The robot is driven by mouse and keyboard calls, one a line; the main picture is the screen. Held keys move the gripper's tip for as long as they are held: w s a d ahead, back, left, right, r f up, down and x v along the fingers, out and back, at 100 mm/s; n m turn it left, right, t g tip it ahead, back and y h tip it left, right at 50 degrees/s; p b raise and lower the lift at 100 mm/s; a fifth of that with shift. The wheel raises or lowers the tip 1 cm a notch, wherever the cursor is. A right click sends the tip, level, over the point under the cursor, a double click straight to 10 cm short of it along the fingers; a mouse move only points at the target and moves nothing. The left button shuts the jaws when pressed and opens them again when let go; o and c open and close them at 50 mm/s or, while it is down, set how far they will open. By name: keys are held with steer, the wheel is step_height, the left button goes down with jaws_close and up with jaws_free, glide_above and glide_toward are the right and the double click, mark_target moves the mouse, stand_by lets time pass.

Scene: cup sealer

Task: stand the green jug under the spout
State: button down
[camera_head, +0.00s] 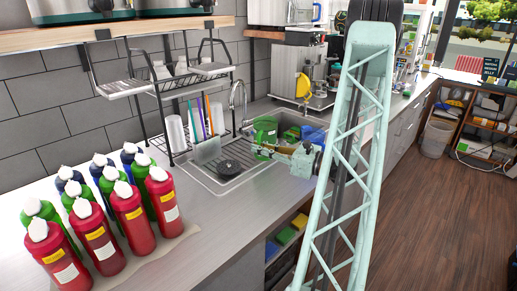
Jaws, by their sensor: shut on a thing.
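The green jug (265,127) is a see-through green vessel at the sink, just right of the tall curved tap spout (238,92). It looks roughly upright and is set to the right of the spout, not visibly beneath it. My gripper (266,150) reaches in from the right and is shut on the green jug, low on its near side. The gripper and wrist hide the jug's lower part, so I cannot tell whether its base touches anything.
The steel sink (207,181) has a dark round drain piece. A blue container (313,135) stands right of the jug. A wire rack (165,88) with straws is behind left. Several red, green and blue bottles (128,209) crowd the left counter. Bare counter (215,230) lies in front.

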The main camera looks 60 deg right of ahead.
steer(key=shift+w+f, duration=0.1)
steer(key=shift+w, duration=0.1)
steer(key=shift+w+d+f+b, duration=0.75)
steer(key=shift+w+f, duration=1.1)
steer(key=shift+w, duration=2.5)
steer(key=p, duration=0.2)
glide_toward(218, 141)
steer(key=shift+w+a+r, duration=0.65)
steer(key=shift+w+r, duration=0.4)
steer(key=shift+w, duration=0.3)
steer(key=shift+w+d+f+b, duration=0.15)
steer(key=shift+w+b, duration=0.1)
steer(key=shift+w, duration=0.35)
steer(key=shift+w+d+f+b, duration=0.15)
steer(key=shift+w+b, duration=0.05)
steer(key=shift+w, duration=0.45)
steer(key=shift+w+d+f+b, duration=0.15)
steer(key=shift+w+b, duration=0.1)
steer(key=shift+w, duration=0.35)
steer(key=shift+f+b, duration=0.35)
steer(key=shift+f, duration=0.15)
steer(key=c, duration=2.7)
jaws_free()
steer(key=shift+s, duration=0.2)
